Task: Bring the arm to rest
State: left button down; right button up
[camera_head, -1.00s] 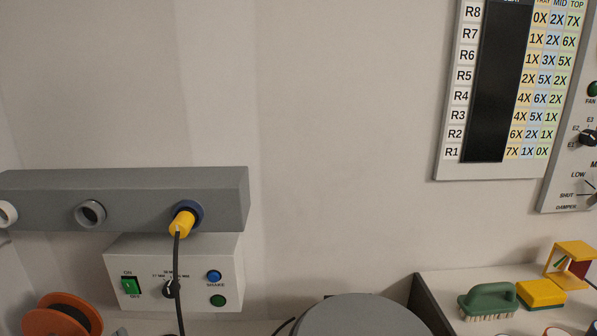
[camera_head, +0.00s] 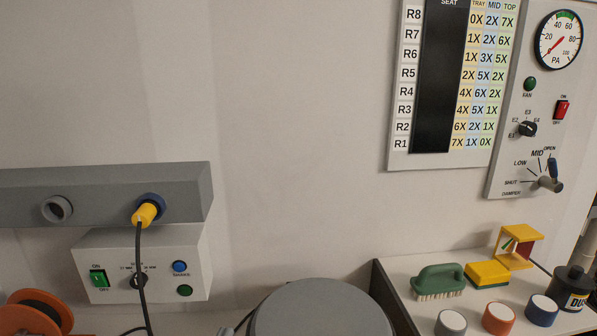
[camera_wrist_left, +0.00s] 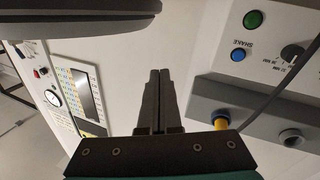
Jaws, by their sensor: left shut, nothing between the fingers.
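My left gripper (camera_wrist_left: 158,74) shows only in the left wrist view. Its two dark fingers are together with nothing between them. Beyond it are the pale wall and the grey rail with a yellow plug (camera_wrist_left: 221,121). No gripper or arm can be made out in the head view. In that view the yellow plug (camera_head: 146,214) sits in a blue-ringed socket of the rail, with a black cable hanging from it. My right gripper is in neither view.
A white control box (camera_head: 150,262) sits below the grey rail (camera_head: 103,190). A grey round top (camera_head: 322,312) stands at the front. To the right are a green brush (camera_head: 438,280), a yellow sponge (camera_head: 486,273) and several capped containers. The wall between rail and chart panel (camera_head: 398,160) is bare.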

pick_arm(q)
jog(key=s+d+f+m+g+h, duration=0.2)
jog(key=s+d+f+m+g, duration=0.25)
jog(key=s+f+g, duration=0.45)
jog(key=s+a+f+n+g+y, duration=0.1)
jog(key=s+a+g+y, duration=0.25)
jog(key=s, duration=0.35)
jog(key=s+a+f+n+g+y, duration=0.1)
jog(key=s+a+n+g+y, duration=0.1)
jog(key=s+a, duration=0.35)
notch_tip(320, 180, down, 22)
jog(key=s+d+g, duration=0.1)
jog(key=s+d, duration=0.1)
jog(key=s+a+f+g, duration=0.1)
jog(key=s+a+f, duration=0.2)
jog(key=s+f, duration=1.1)
jog(key=shift+s+m, duration=0.45)
jog(key=shift+s, duration=0.6)
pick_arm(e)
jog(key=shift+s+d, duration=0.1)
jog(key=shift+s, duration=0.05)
